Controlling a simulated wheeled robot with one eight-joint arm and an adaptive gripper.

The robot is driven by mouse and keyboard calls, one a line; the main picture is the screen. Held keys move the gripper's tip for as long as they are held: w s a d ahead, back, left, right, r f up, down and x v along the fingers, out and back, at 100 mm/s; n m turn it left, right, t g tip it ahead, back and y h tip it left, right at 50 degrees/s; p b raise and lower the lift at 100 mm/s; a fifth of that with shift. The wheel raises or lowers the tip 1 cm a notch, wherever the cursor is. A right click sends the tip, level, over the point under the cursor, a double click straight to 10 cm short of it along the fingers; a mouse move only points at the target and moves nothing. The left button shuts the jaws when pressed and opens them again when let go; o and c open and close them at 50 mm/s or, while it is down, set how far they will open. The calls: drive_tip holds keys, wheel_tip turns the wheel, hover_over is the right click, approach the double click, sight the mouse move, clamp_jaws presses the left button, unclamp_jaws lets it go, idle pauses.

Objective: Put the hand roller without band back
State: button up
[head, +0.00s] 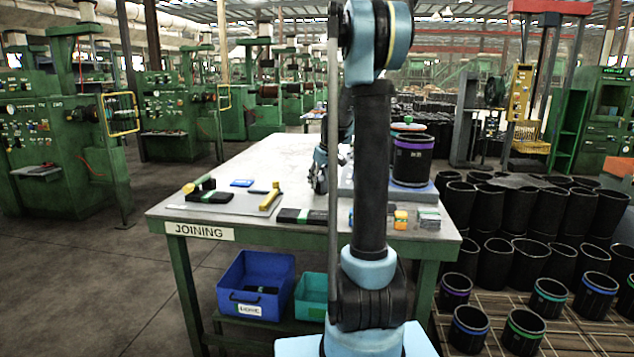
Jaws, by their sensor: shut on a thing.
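My gripper (320,183) is over the middle of the white-topped table, low near its surface and partly behind my own arm. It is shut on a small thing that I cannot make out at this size. A yellow-handled tool (270,197) lies to the left of it. I cannot tell which thing is the hand roller without band.
The table (232,158) also bears black blocks with green bands (295,216), a blue item (242,183) and small boxes (428,217). A black sleeve with a purple band (412,163) stands at right. Bins (255,286) sit below; black sleeves (530,262) crowd the right floor.

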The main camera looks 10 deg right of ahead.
drive_tip(key=o, duration=1.2)
drive_tip(key=shift+r, duration=0.1)
drive_tip(key=v, duration=1.2)
